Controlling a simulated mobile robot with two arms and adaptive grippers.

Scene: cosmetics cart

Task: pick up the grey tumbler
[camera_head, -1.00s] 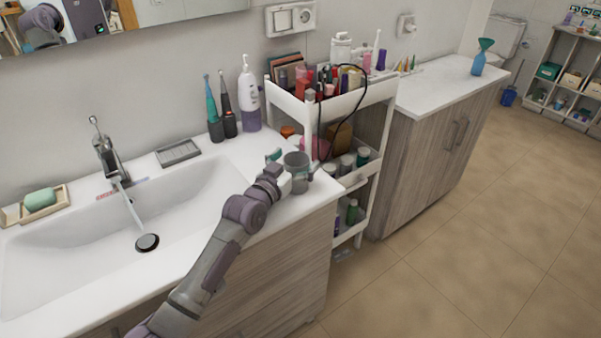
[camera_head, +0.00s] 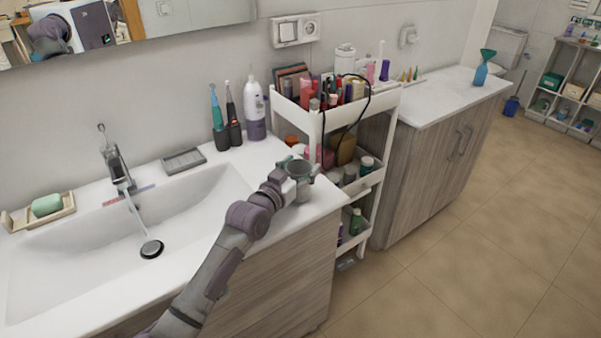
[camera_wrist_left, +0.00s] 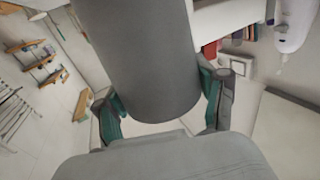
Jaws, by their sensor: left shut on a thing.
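The grey tumbler (camera_head: 303,190) is upright at the right end of the white sink counter, near its front edge. I cannot tell whether its base touches the counter. My left gripper (camera_head: 299,170) reaches it from the left and is shut on it, with fingers on both sides near its upper part. In the left wrist view the tumbler (camera_wrist_left: 150,60) fills the upper middle, between the green-padded fingers of my left gripper (camera_wrist_left: 163,106). The gripper and wrist hide part of the tumbler in the head view. My right gripper is not in view.
A white cart (camera_head: 318,119) full of cosmetics stands close to the right of the tumbler. Two electric toothbrushes (camera_head: 233,125) and a white-purple bottle (camera_head: 255,115) stand behind. The sink basin (camera_head: 80,260) with running water lies left. Floor is free at right.

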